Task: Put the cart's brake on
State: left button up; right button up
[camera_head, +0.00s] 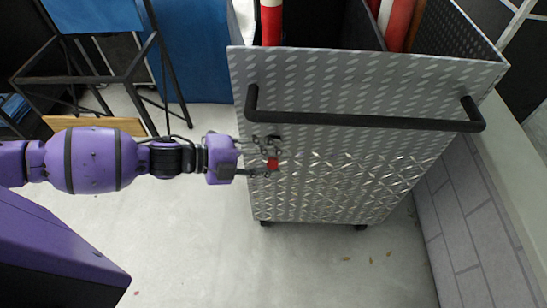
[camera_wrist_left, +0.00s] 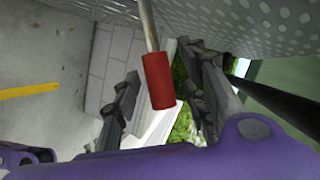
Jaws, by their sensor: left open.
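The cart (camera_head: 340,180) is a grey patterned-metal box with a black bar handle (camera_head: 370,121) across its near panel. A brake lever with a red cylindrical grip (camera_head: 272,163) shows below the handle's left end. My left gripper (camera_head: 267,156) reaches in from the left, close to the panel, with its fingers apart around the height of the red grip. In the left wrist view the red grip (camera_wrist_left: 159,81), on a metal rod, appears between the two open fingers. Gaps show on both sides of it. My right gripper is not in view.
Red and white posts (camera_head: 271,22) stand in or behind the cart. A brick-patterned low wall (camera_head: 465,210) runs close along the cart's right side. A black frame stand (camera_head: 90,75) is at the upper left. The floor (camera_head: 240,265) in front is mostly clear.

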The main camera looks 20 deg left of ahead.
pick_arm(q)
jog(key=shift+w+d+f, duration=0.1)
jog(key=shift+w+d, duration=0.1)
jog(key=shift+d, duration=0.05)
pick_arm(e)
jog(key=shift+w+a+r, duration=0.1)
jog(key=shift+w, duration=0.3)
pick_arm(q)
grip_shut()
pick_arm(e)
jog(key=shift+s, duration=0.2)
pick_arm(q)
jog(key=shift+f, duration=0.1)
